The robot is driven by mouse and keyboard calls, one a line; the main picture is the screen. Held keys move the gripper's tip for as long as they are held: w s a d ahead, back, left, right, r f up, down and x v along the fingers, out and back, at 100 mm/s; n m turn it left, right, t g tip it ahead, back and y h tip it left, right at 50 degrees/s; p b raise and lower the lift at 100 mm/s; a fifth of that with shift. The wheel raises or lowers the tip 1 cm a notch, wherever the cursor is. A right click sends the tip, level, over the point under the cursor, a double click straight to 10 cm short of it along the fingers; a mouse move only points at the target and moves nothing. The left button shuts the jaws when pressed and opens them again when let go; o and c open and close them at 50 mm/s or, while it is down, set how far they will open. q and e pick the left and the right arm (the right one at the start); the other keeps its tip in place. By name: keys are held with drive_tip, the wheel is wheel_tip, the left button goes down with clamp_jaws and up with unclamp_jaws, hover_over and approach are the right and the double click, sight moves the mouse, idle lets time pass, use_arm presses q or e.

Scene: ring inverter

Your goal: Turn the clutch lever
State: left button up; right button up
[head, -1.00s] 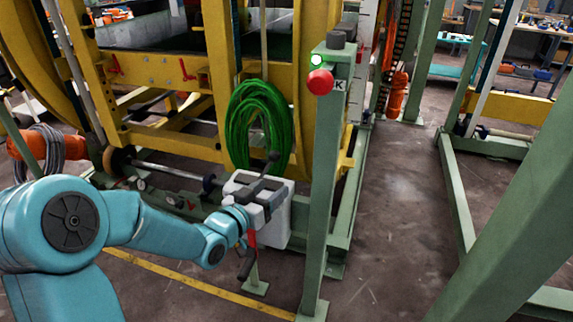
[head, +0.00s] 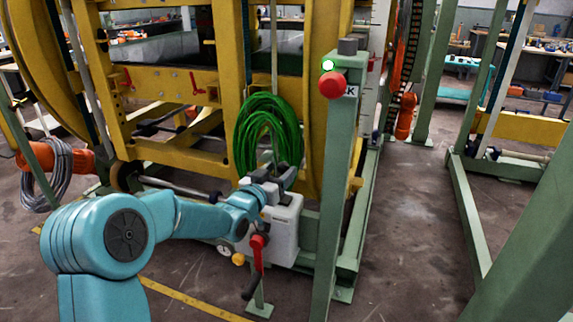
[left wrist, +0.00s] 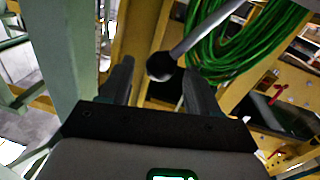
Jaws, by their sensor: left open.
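A lever with a dark ball knob (left wrist: 161,66) and a grey rod shows in the left wrist view. The knob appears between the tips of my open left gripper (left wrist: 156,82), nearer the right finger; I cannot tell whether they touch. In the head view my left gripper (head: 274,176) is above the light grey box (head: 286,228), in front of the green hose, and hides the knob. A red lever with a black grip (head: 257,254) hangs on the front of the box. Which lever is the clutch lever is not marked. My right gripper is not in view.
A green post (head: 338,200) with a red button (head: 332,84) and a lit green lamp stands just right of the box. The coiled green hose (head: 262,125) hangs behind on the yellow frame (head: 165,75). Open floor (head: 415,225) lies to the right.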

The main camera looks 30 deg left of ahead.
use_arm(q)
drive_tip(key=w, duration=0.4)
drive_tip(key=shift+w+a, duration=0.25)
drive_tip(key=shift+w, duration=0.15)
clamp_jaws()
